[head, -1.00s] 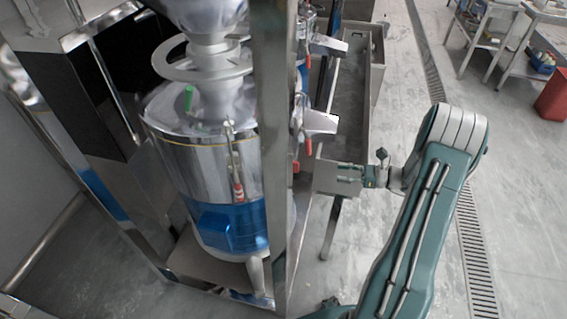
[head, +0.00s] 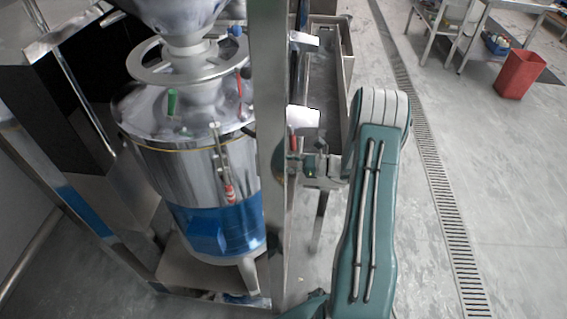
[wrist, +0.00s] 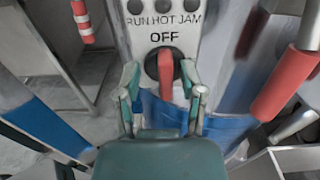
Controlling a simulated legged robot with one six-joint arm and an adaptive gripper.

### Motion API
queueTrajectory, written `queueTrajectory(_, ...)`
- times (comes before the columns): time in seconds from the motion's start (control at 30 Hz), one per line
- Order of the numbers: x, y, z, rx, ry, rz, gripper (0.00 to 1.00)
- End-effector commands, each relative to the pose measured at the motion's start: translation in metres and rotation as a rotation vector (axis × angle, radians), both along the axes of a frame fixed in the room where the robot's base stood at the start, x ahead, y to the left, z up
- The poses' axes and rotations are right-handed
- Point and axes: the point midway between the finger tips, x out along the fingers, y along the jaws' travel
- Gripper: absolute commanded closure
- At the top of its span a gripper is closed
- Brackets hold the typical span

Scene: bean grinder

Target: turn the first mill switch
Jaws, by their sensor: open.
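The mill switch (wrist: 165,72) shows in the wrist view as an upright red lever on a round black base. It sits on a light panel (wrist: 183,18) marked "RUN HOT JAM", with "OFF" just above the switch. My gripper (wrist: 160,88) is open, its two fingers on either side of the red lever; whether they touch it I cannot tell. In the head view, my gripper (head: 293,166) is partly hidden at the metal post (head: 268,150), and the switch cannot be made out there.
A steel mill (head: 190,165) with a blue lower band stands left of the post. Red-gripped handles (wrist: 290,85) flank the panel on the right, and a red-and-white one (wrist: 82,20) on the left. A steel trough (head: 320,90) lies behind my arm.

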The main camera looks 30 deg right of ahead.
Motion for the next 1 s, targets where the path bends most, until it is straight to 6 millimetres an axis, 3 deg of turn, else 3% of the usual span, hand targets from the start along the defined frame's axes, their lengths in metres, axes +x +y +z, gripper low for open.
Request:
queueTrajectory(0.37, 0.0046, 0.0061, -0.0005, 0.000, 0.000, -0.001, 0.49)
queueTrajectory(0.47, 0.0045, 0.0077, -0.0004, -0.002, 0.001, -0.001, 0.93)
queueTrajectory(0.5, 0.0044, 0.0080, -0.0003, -0.002, 0.001, -0.001, 1.00)
queueTrajectory(1.0, 0.0061, 0.0070, 0.0004, 0.025, 0.035, -0.001, 1.00)
